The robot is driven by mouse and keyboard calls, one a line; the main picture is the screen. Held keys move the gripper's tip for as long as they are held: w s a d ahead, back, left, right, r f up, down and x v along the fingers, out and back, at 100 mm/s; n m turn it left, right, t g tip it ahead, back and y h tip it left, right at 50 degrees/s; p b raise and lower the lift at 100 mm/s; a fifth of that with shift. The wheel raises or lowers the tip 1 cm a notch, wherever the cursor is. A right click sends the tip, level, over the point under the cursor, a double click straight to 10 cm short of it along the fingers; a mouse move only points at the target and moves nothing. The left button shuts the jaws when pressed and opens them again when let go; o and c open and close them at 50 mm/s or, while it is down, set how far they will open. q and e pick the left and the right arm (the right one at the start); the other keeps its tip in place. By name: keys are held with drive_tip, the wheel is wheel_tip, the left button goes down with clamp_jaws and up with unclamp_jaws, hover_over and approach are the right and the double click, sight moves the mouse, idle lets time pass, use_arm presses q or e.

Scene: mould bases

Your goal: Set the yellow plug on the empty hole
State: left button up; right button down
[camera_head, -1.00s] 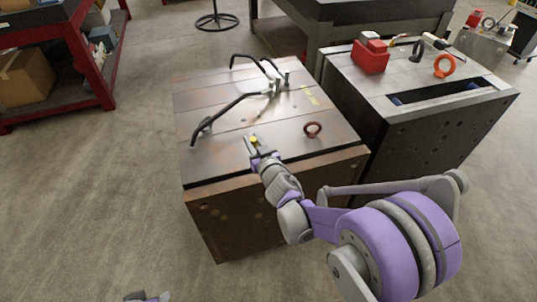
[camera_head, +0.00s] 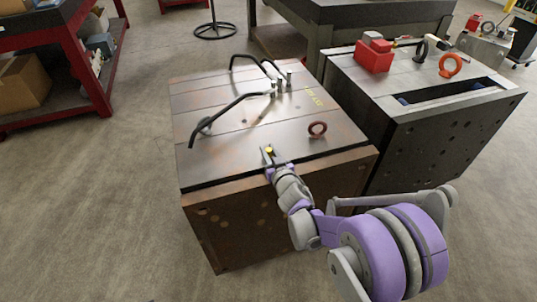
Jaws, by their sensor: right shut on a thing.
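The yellow plug (camera_head: 269,149) is a small bright piece between the fingertips of my right gripper (camera_head: 268,155). The gripper is shut on it, over the front part of the rusty mould base's top (camera_head: 230,155). The gap between plug and top is too small to judge. The empty hole cannot be made out; the gripper may hide it. My left gripper is not in view.
A second grey mould base (camera_head: 440,125) with a red block (camera_head: 374,56) stands at right. A red shelf (camera_head: 85,60) is at left.

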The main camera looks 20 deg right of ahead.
drive_tip(key=shift+f, duration=0.7)
drive_tip(key=shift+f, duration=0.15)
drive_tip(key=c, duration=0.7)
unclamp_jaws()
